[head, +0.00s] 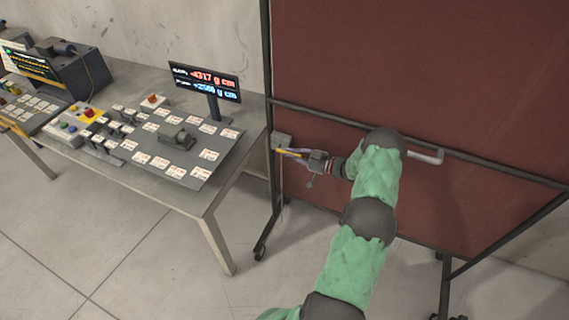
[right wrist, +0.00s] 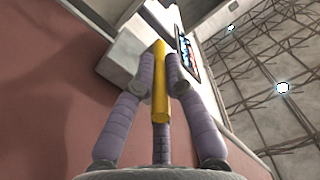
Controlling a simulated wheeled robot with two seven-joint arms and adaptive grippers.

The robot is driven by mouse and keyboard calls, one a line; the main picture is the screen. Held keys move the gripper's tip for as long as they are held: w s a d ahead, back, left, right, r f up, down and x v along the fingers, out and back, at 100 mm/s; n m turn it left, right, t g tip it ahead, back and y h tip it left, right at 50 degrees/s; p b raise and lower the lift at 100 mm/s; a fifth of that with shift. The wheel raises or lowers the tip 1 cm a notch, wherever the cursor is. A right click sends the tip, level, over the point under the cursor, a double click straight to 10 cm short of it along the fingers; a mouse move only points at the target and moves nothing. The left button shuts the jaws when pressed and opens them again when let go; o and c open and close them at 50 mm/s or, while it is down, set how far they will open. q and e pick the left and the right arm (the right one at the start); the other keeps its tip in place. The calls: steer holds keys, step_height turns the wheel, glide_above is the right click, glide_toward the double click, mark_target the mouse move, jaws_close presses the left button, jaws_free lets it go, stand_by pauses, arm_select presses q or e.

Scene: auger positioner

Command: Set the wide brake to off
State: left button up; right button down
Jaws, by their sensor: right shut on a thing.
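A small grey box (head: 283,141) is on the left upright of the red screen's frame, with a yellow handle (head: 288,154) by it. My right gripper (head: 292,154) reaches in from the right and is shut on this handle. In the right wrist view the yellow handle (right wrist: 160,85) stands between the grey-purple fingers, and the pale box (right wrist: 122,68) is behind its far end. I cannot read any label that names the wide brake or shows its setting. My left gripper is not in view.
A red screen (head: 420,70) on a wheeled dark frame stands behind my right arm. A grey table (head: 210,200) to the left bears a control panel (head: 205,150) with several labelled cards, and a display (head: 205,82) with red and blue figures. Floor shows between them.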

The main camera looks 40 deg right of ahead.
steer(key=shift+f+b, duration=0.25)
steer(key=shift+b, duration=0.1)
steer(key=shift+t+y, duration=0.3)
steer(key=c, duration=1.3)
jaws_free()
steer(key=v, duration=1.2)
